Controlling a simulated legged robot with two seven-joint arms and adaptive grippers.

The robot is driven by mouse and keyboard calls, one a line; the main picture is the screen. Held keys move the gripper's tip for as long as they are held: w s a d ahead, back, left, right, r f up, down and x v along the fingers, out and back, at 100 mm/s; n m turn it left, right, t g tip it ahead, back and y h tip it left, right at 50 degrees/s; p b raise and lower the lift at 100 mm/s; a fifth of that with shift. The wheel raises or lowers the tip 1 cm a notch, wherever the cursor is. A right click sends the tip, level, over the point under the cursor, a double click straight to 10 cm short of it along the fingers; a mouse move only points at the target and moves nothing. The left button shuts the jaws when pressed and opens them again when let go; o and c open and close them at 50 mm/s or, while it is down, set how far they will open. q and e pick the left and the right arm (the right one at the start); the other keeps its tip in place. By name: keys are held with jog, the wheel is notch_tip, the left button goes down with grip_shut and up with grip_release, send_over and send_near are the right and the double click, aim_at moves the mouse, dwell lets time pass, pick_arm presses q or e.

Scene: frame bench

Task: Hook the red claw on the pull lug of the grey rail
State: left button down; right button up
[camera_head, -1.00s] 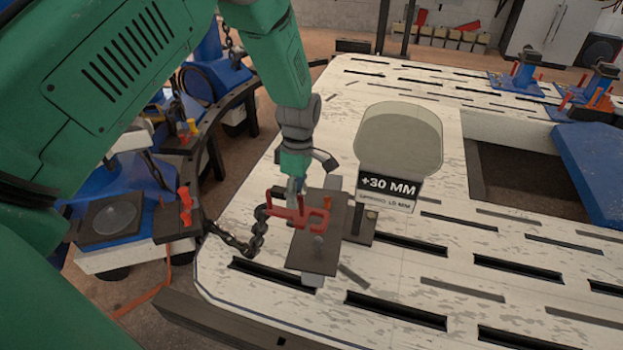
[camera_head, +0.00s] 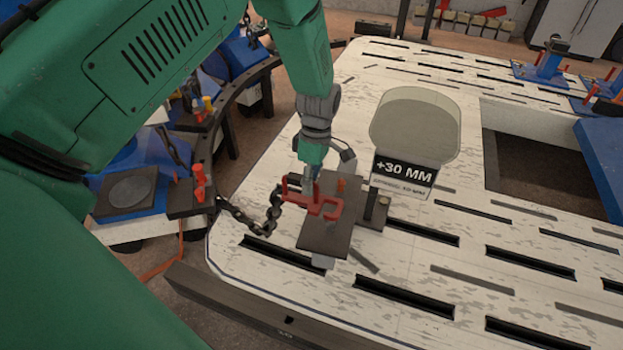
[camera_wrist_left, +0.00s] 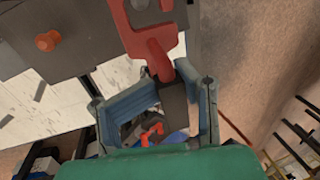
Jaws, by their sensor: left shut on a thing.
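The red claw (camera_head: 322,207) is a flat hook on the end of a dark chain (camera_head: 262,226). My left gripper (camera_head: 311,181) is shut on the claw's dark shank, seen between the fingers in the left wrist view (camera_wrist_left: 173,98). The claw (camera_wrist_left: 151,40) lies over a dark plate (camera_head: 322,240). A light grey end, likely of the grey rail (camera_head: 322,261), sticks out from under the plate. A small grey round part, perhaps the pull lug (camera_wrist_left: 140,4), shows within the claw's mouth at the top edge. Whether claw and lug touch, I cannot tell. My right gripper is not in view.
An orange peg (camera_head: 342,185) stands on the plate, close to the claw. A "+30 MM" sign (camera_head: 404,172) stands to the right. The slotted bench top (camera_head: 440,235) is open on the right.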

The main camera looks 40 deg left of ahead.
aim_at(312, 199)
pick_arm(q)
jog(key=shift+d+f+b, duration=0.3)
jog(key=shift+f, duration=0.3)
jog(key=shift+d+f+b, duration=0.25)
jog(key=shift+d+f, duration=0.05)
jog(key=shift+f, duration=0.25)
jog(key=shift+a+f+b, duration=0.1)
jog(key=shift+f+b, duration=0.25)
jog(key=shift+f, duration=0.3)
jog(key=shift+a+f, duration=0.25)
jog(key=shift+f, duration=0.45)
jog(key=shift+a+f+b, duration=0.1)
jog(key=shift+f+b, duration=0.45)
jog(key=shift+f, duration=0.1)
jog(key=shift+d+f+b, duration=0.3)
jog(key=shift+d+f, duration=0.05)
jog(key=shift+f, duration=0.15)
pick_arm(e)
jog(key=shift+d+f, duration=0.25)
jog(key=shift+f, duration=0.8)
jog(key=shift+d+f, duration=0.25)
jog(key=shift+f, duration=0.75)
pick_arm(q)
jog(key=shift+a, duration=0.2)
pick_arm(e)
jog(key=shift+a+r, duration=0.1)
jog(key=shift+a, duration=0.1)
